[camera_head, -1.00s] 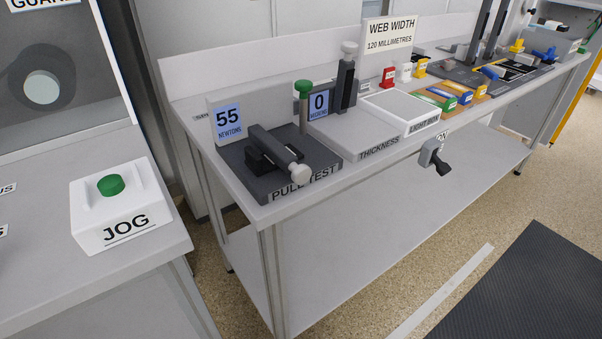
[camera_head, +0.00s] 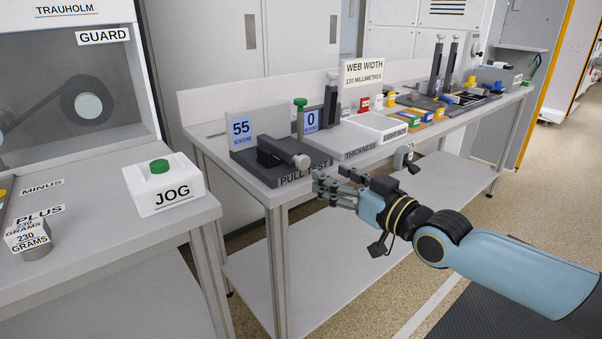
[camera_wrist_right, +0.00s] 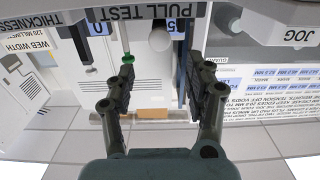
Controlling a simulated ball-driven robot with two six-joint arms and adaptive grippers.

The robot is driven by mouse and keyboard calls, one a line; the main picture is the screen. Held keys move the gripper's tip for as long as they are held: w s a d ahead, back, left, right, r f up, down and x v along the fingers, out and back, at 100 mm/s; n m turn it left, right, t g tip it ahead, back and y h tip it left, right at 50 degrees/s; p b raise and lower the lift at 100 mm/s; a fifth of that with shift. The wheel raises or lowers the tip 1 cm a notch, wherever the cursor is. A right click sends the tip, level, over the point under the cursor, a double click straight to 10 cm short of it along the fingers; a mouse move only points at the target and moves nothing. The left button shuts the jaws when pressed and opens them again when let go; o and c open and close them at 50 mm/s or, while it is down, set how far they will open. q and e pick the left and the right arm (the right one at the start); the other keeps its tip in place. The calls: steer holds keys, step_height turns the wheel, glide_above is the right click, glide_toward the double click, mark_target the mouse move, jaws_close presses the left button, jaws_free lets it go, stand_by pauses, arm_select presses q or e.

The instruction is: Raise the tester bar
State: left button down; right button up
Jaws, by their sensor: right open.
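The pull test station (camera_head: 262,175) stands at the near left end of the bench. Its dark tester bar (camera_head: 275,149) lies low across the base and ends in a light grey knob (camera_head: 301,161). A display beside it reads 55 newtons. My right gripper (camera_head: 318,188) is open and empty, just in front of the bench edge, below and slightly right of the knob. In the right wrist view the gripper (camera_wrist_right: 162,62) shows two spread fingers with nothing between them. The PULL TEST label (camera_wrist_right: 157,12) appears upside down above them. My left gripper is not in view.
The JOG box (camera_head: 166,187) sits on the left table, across a gap.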

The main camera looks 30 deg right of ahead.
mark_target(305, 162)
steer(key=w+b, duration=0.2)
steer(key=w, duration=0.1)
steer(key=shift+w+a+f, duration=0.1)
steer(key=shift+w+f, duration=0.2)
steer(key=shift+f, duration=0.1)
steer(key=w+b, duration=0.2)
steer(key=w, duration=0.1)
steer(key=w+b, duration=0.1)
steer(key=w, duration=0.1)
steer(key=shift+w+a+r, duration=0.1)
steer(key=shift+w+a, duration=0.1)
steer(key=shift+a, duration=0.05)
steer(key=shift+w+r+b, duration=0.2)
steer(key=shift+w+b, duration=0.15)
steer(key=shift+b, duration=0.05)
steer(key=shift+c, duration=1.4)
steer(key=c, duration=0.7)
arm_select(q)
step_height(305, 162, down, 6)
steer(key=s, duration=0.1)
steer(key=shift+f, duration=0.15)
arm_select(e)
jaws_close()
